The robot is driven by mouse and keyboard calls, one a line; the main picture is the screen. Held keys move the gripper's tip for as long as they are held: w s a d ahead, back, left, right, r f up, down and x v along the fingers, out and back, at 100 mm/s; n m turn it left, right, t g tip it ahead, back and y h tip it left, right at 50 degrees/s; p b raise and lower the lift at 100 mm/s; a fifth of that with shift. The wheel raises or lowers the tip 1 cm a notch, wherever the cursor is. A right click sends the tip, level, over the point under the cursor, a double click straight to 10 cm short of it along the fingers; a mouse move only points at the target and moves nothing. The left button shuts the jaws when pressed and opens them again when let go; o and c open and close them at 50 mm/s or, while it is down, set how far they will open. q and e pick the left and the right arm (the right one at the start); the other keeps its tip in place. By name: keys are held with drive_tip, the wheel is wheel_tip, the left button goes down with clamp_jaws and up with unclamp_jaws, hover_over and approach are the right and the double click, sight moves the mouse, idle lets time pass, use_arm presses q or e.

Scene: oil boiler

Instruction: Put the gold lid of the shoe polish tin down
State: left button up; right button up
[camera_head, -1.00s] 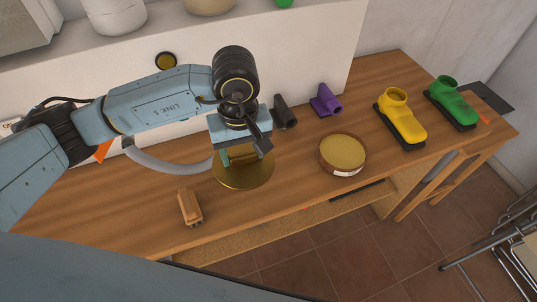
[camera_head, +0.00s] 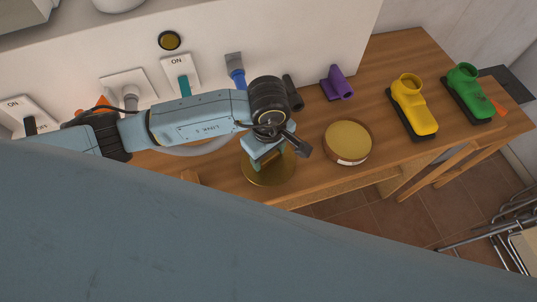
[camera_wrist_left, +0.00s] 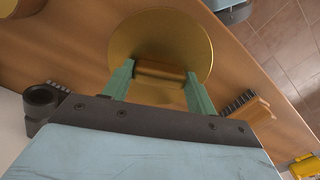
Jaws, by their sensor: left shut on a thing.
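My left gripper (camera_head: 268,157) is shut on the handle of the round gold lid (camera_head: 262,179), left of the tin. In the left wrist view, the green fingers (camera_wrist_left: 158,82) close on both sides of the brown handle, and the gold lid (camera_wrist_left: 155,32) spreads flat beyond it. The lid looks level and low over the wooden table; I cannot tell whether it touches. The open round shoe polish tin (camera_head: 348,141) stands on the table, with a yellowish top and brown side.
A yellow shoe (camera_head: 412,108) and a green shoe (camera_head: 466,92) stand on dark bases at the right. A purple piece (camera_head: 337,82) stands near the wall. A wooden brush (camera_wrist_left: 250,112) lies near the gripper. My blue-grey body part covers the lower head view.

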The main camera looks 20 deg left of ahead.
use_arm(q)
drive_tip(key=shift+f, duration=0.95)
use_arm(e)
drive_tip(key=shift+w, duration=0.35)
use_arm(q)
drive_tip(key=o, duration=0.5)
drive_tip(key=shift+f, duration=0.15)
drive_tip(key=o, duration=0.5)
use_arm(e)
drive_tip(key=shift+f, duration=0.1)
use_arm(q)
drive_tip(key=shift+r, duration=0.5)
wheel_tip(320, 180, up, 11)
drive_tip(key=shift+r+b, duration=0.2)
drive_tip(key=shift+b, duration=0.3)
use_arm(e)
drive_tip(key=shift+f, duration=0.35)
